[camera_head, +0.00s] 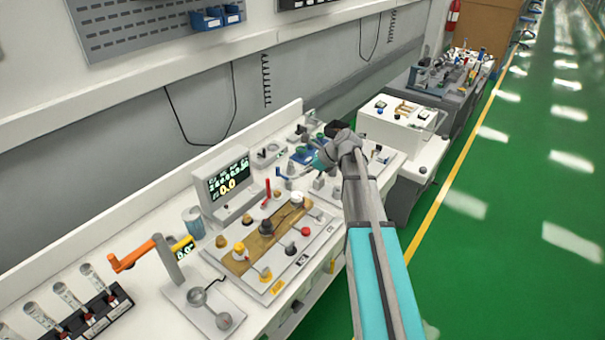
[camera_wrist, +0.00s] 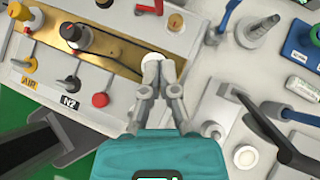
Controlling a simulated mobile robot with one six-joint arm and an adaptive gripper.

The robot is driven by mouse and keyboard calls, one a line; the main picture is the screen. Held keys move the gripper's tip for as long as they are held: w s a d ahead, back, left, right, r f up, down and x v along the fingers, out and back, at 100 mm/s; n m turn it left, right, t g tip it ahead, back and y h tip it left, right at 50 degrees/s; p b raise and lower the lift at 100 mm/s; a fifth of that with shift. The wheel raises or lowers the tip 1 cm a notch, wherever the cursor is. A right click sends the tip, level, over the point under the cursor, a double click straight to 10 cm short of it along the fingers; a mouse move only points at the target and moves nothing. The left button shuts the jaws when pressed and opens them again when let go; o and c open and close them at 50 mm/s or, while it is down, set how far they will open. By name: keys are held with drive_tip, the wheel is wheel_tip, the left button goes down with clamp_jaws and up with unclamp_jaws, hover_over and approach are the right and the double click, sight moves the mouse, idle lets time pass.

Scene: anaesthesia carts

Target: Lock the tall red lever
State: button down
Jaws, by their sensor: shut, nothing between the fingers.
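The tall red lever (camera_head: 267,189) stands up from the bench beside the display box in the head view. The fingers are apart from the red lever.
A panel with a brass strip (camera_head: 240,258), several knobs and a red knob (camera_head: 306,231) lies in front of the display box (camera_head: 222,184). An orange-handled lever (camera_head: 132,256) stands at left. A black lever (camera_wrist: 265,125) is right of my gripper. Green floor is clear at right.

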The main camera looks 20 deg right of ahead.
drive_tip(key=b+x, duration=0.6)
drive_tip(key=x, duration=0.3)
drive_tip(key=shift+s+d, duration=0.1)
drive_tip(key=shift+a+f, duration=0.15)
drive_tip(key=shift+a, duration=0.15)
drive_tip(key=shift+w+a, duration=0.5)
drive_tip(key=shift+a, duration=0.25)
drive_tip(key=shift+w+a, duration=0.55)
drive_tip(key=shift+a, duration=0.25)
